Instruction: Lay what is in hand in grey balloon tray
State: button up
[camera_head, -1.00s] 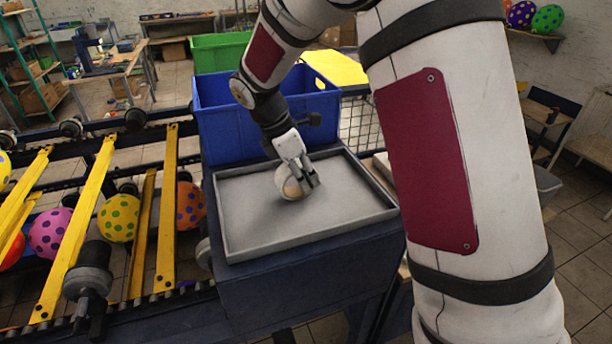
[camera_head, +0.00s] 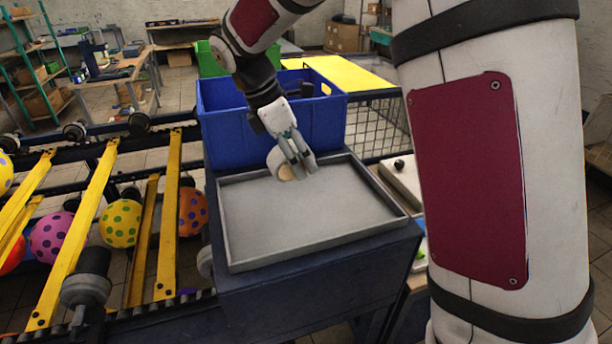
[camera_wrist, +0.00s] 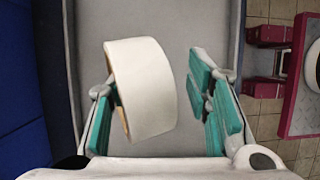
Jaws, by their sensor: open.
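A roll of white tape (camera_head: 280,162) with a tan core is at my gripper (camera_head: 304,168), over the far left part of the grey tray (camera_head: 320,220). In the wrist view the roll (camera_wrist: 146,88) stands tilted between the fingers. It lies against or around the left finger, I cannot tell which, and a clear gap separates it from the right finger. My gripper is open, with teal pads. The tray is otherwise empty. Whether the roll touches the tray floor is unclear.
A blue crate (camera_head: 225,130) stands right behind the tray, with a green crate (camera_head: 208,62) beyond. A roller conveyor with yellow bars (camera_head: 170,220) and spotted balloons (camera_head: 120,222) is at left. A side table (camera_head: 402,180) is at right.

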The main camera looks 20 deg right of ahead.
aim_at(293, 148)
jog(key=v, duration=0.3)
jog(key=shift+a+r, duration=0.15)
jog(key=shift+r, duration=0.2)
jog(key=shift+a+r+b, duration=0.15)
jog(key=shift+r+b, duration=0.15)
jog(key=shift+r, duration=0.1)
